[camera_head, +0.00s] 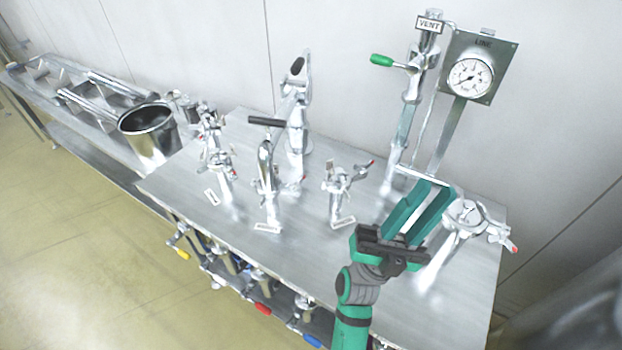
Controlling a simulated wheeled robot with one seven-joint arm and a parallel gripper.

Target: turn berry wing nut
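Several steel pipe fittings with clamps stand on the steel table. One clamp with red-tipped ends (340,181) is right of centre, another (221,162) is at the left, and one (468,214) is at the right with a red tip (513,248). The small labels before the fittings are too small to read, so I cannot tell which wing nut is the berry one. My gripper (438,187) has two green fingers with a gap between them and nothing visible in it. It is just left of the right-hand clamp in the picture and partly hides the table behind it.
A gauge panel (495,50) and a VENT pipe with a green handle (382,60) stand at the back right. A tall valve with a black handle (265,121) is at the back centre. A steel pot (155,145) is at the left. The table's front right top (450,315) is clear.

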